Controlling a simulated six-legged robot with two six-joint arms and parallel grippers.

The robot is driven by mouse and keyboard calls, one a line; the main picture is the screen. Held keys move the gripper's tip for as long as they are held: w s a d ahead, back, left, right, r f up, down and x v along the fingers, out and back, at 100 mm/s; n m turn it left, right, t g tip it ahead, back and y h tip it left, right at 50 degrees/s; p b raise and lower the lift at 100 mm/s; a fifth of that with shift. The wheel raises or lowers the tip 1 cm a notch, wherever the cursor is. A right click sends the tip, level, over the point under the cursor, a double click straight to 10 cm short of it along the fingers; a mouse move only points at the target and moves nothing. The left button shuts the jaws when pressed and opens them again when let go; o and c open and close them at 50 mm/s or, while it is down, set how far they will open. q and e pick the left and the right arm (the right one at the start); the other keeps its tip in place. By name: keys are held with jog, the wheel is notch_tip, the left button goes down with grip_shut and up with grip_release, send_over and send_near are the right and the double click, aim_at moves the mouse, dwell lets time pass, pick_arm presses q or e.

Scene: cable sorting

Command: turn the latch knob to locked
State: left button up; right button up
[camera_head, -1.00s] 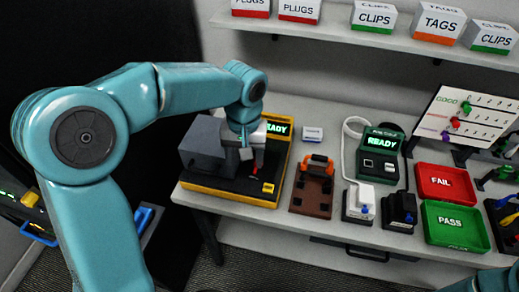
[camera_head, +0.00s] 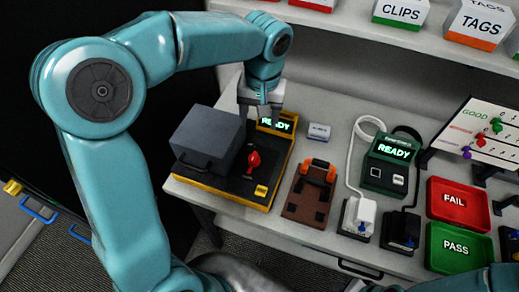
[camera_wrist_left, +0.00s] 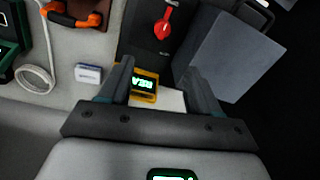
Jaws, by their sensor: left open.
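The red latch knob (camera_head: 253,160) stands on the black top of a yellow-edged fixture (camera_head: 225,196), to the right of a grey box-shaped cover (camera_head: 206,138). The knob also shows at the top of the left wrist view (camera_wrist_left: 164,25), with its narrow handle along the fixture. My left gripper (camera_head: 260,112) is open and empty. It hangs behind the knob, apart from it, in front of the fixture's green READY display (camera_head: 284,125). In the left wrist view its fingers (camera_wrist_left: 156,74) frame the display. I cannot tell whether the knob is at locked. My right gripper is out of view.
A brown board (camera_head: 305,200) with an orange handle lies to the right. Beyond it are a green READY tester (camera_head: 388,165), cabled plugs, a red FAIL tray (camera_head: 436,205) and a green PASS tray (camera_head: 433,258). A small white label block (camera_head: 319,132) lies behind.

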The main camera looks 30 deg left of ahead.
aim_at(254, 155)
pick_arm(q)
jog(key=f, duration=0.5)
jog(key=f+p, duration=0.1)
jog(key=f, duration=0.4)
jog(key=s+a+f, duration=0.1)
jog(key=f, duration=0.4)
jog(key=shift+s, duration=0.1)
jog(key=shift+f, duration=0.5)
jog(key=c, duration=1)
